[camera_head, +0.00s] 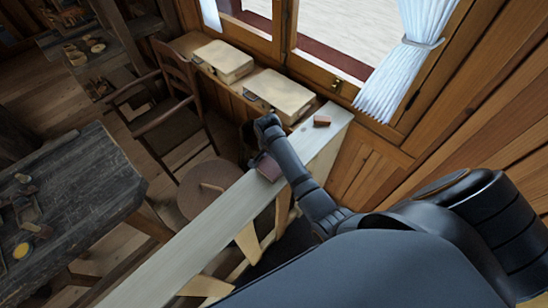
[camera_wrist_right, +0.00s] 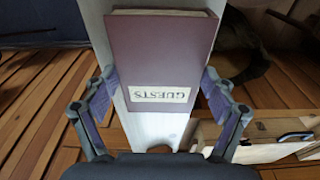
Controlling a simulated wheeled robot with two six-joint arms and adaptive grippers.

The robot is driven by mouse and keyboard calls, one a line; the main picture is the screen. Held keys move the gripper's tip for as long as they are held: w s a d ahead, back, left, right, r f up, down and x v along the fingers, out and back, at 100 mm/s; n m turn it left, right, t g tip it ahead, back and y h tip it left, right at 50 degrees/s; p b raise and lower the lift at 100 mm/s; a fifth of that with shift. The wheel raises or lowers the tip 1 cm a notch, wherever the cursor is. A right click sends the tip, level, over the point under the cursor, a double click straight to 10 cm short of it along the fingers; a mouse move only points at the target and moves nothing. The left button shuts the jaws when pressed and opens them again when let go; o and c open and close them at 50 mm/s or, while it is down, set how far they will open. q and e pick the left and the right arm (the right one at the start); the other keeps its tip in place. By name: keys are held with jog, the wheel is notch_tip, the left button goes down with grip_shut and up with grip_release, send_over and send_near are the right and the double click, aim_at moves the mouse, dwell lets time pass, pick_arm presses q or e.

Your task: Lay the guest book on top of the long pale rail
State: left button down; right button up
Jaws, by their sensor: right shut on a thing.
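The guest book (camera_wrist_right: 160,50) is purple-brown with a pale GUESTS label, upside down in the right wrist view. My right gripper (camera_wrist_right: 160,88) is shut on it, one finger at each long side. The book lies flat over the long pale rail (camera_wrist_right: 95,18), which shows beyond both its sides; I cannot tell whether it touches the rail. In the head view the book (camera_head: 268,167) shows partly, beside my arm, over the rail (camera_head: 180,245). My right gripper (camera_head: 262,154) is mostly hidden there. My left gripper is not in view.
Two pale boxes (camera_head: 223,60) (camera_head: 280,93) sit under the window. A chair (camera_head: 170,105), a round brown top (camera_head: 208,188) and a dark table (camera_head: 75,190) stand left. The rail's near stretch is bare.

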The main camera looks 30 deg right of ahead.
aim_at(274, 166)
jog(key=o, duration=1.1)
jog(key=shift+s, duration=0.35)
jog(key=shift+o, duration=1.1)
jog(key=shift+s+a+r, duration=0.15)
jog(key=shift+s, duration=0.1)
jog(key=shift+a, duration=0.1)
jog(key=shift+w, duration=0.1)
jog(key=shift+r, duration=0.2)
jog(key=r+b, duration=0.1)
jog(key=r, duration=0.2)
jog(key=shift+a+r, duration=0.1)
jog(key=shift+a, duration=0.1)
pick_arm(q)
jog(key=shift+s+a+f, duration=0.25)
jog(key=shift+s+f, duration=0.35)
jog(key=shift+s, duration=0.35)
pick_arm(e)
notch_tip(274, 166, up, 8)
jog(key=a, duration=0.1)
jog(key=shift+s+r, duration=0.25)
jog(key=shift+s, duration=0.15)
